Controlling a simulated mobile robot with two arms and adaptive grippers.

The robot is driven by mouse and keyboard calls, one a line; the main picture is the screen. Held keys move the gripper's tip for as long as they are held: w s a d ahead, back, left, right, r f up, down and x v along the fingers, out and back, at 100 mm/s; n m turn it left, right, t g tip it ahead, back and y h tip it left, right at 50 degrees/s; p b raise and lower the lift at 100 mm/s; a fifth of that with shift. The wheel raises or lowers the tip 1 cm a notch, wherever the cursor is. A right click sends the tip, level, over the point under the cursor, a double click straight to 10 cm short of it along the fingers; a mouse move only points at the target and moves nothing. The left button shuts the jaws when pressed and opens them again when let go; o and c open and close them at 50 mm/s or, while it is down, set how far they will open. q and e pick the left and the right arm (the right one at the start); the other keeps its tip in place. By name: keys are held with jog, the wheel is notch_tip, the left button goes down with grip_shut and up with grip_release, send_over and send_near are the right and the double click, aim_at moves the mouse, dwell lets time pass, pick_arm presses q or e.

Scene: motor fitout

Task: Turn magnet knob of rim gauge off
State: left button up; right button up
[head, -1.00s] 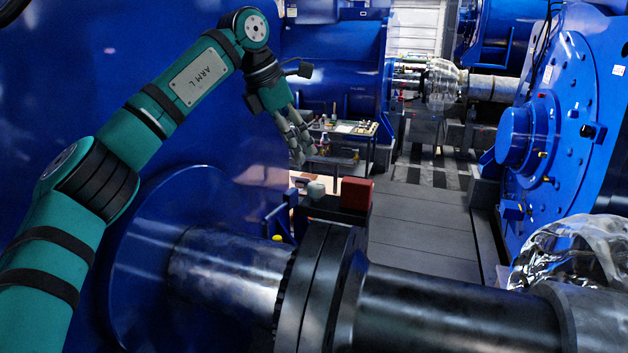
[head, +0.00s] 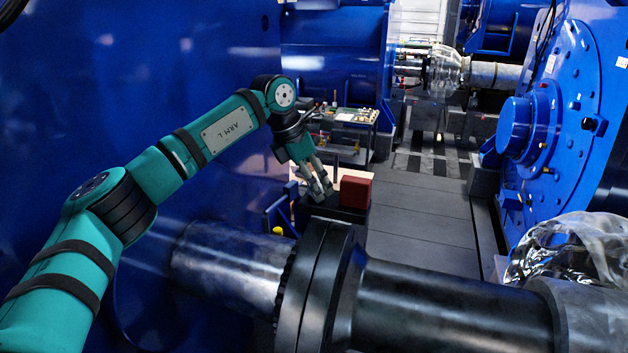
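A black block (head: 345,213) with a red block (head: 357,191) on its right end stands just behind the dark shaft flange. I cannot make out for certain which part is the rim gauge or its magnet knob. My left gripper (head: 324,194) points down, with its grey fingertips at the left part of the black block, left of the red block. The fingers cover that spot, and I cannot tell whether they touch or grip anything there. My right gripper is out of view.
A large shaft with a dark flange (head: 322,285) crosses the foreground. Blue machine housings stand left and right (head: 575,130). Clear wrapping (head: 560,250) lies at right. A cart with small items (head: 352,117) stands behind. The grey walkway (head: 425,225) is clear.

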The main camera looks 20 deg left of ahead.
pick_arm(q)
jog(key=c, duration=0.7)
jog(key=shift+c, duration=1.4)
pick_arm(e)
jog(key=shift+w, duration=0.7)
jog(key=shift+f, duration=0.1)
